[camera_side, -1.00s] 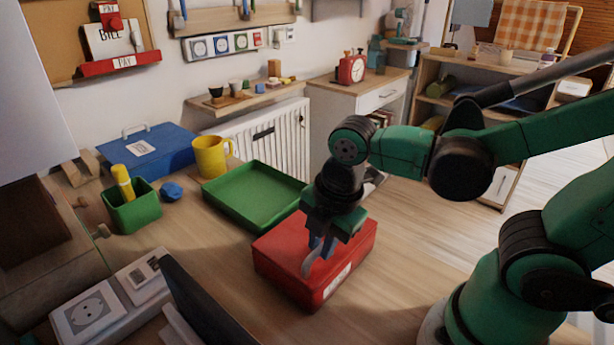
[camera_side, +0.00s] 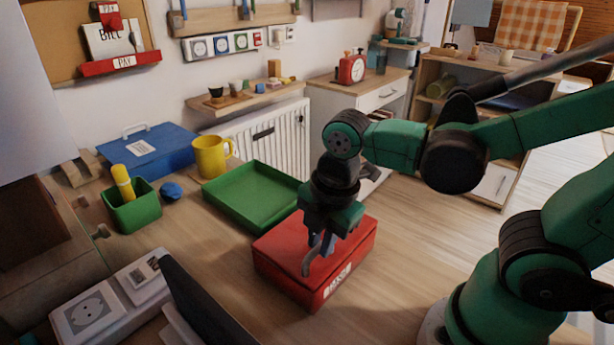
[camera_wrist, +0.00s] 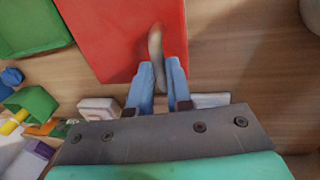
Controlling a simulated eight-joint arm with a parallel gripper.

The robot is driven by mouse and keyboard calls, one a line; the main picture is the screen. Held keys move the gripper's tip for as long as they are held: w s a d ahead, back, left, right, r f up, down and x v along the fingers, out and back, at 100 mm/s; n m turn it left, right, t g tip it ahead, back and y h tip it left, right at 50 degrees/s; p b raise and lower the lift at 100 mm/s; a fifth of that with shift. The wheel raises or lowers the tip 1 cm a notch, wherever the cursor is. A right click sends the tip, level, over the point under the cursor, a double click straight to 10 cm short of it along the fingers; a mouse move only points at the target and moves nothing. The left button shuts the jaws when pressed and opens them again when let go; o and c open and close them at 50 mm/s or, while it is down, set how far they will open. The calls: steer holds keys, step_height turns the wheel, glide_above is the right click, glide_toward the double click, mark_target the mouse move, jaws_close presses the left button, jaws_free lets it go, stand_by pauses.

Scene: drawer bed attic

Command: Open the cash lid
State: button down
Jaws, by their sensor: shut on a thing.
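The red cash box (camera_side: 285,245) stands on the wooden table, with a pale label on its right-hand front side. Its lid looks flat and down in the side view. A grey curved handle (camera_side: 307,262) rises from the lid. My gripper (camera_side: 325,242) points down over the lid with its blue fingers at this handle. In the wrist view, the fingers (camera_wrist: 158,85) are close together around the near end of the handle (camera_wrist: 155,45), on the red lid (camera_wrist: 110,35). The exact contact between fingers and handle is partly hidden.
A green tray (camera_side: 252,213) lies close behind the box. A yellow mug (camera_side: 209,157), a blue box (camera_side: 147,150) and a green holder (camera_side: 133,212) stand farther left. A dark panel (camera_side: 195,305) stands at the front. Bare table lies to the right of the box.

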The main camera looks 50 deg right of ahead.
steer(key=shift+w+r+g, duration=0.55)
steer(key=shift+r+g, duration=0.05)
steer(key=shift+r, duration=0.25)
steer(key=w+r+g, duration=0.3)
steer(key=w+r, duration=0.1)
steer(key=w, duration=0.7)
steer(key=shift+w+r, duration=0.2)
steer(key=shift+w, duration=0.2)
